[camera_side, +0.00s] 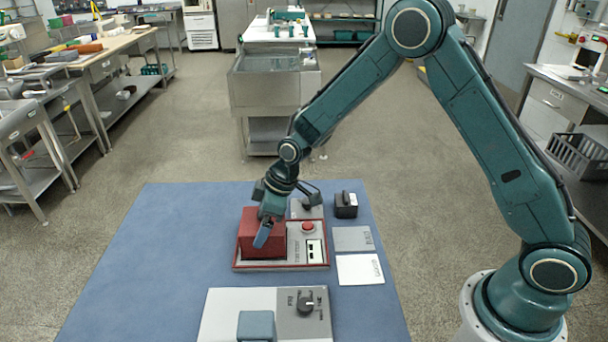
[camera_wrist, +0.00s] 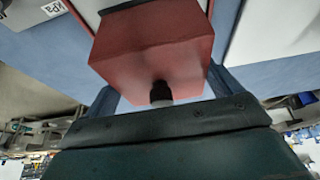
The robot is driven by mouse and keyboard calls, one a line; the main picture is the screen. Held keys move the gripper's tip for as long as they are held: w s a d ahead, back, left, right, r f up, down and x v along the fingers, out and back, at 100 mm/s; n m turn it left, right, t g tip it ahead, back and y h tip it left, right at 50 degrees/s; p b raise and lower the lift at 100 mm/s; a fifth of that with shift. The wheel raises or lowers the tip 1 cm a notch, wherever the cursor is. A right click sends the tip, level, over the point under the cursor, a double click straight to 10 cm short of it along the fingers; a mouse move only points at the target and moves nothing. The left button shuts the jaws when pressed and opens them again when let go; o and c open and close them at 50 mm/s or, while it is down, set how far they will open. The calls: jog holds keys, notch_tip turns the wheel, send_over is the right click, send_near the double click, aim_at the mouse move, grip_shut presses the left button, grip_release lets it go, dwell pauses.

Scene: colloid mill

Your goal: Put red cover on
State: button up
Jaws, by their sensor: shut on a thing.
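The red cover (camera_side: 262,230) is a box-like block at the left end of a red-edged panel (camera_side: 318,266) in the side view. My gripper (camera_side: 264,234) points down at it from above, with a blue finger along its front. In the wrist view the cover (camera_wrist: 150,55) fills the top middle, with a dark round knob on the face toward me. The gripper's fingers (camera_wrist: 165,85) stand on either side of the cover, shut on it. Whether the cover's bottom rests fully on the panel is hard to tell. What lies under the cover is hidden.
The panel has a red button (camera_side: 308,227) right of the cover. A black block (camera_side: 346,205), a grey card (camera_side: 353,239) and a white card (camera_side: 360,269) lie to the right. A grey-white panel with a dial (camera_side: 306,303) and a blue-grey block (camera_side: 256,326) is in front. The blue mat (camera_side: 150,270) is clear at left.

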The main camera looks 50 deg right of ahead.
dwell(0.3)
jog(key=o, duration=0.8)
jog(key=shift+r, duration=3.5)
grip_shut()
jog(key=shift+f, duration=0.9)
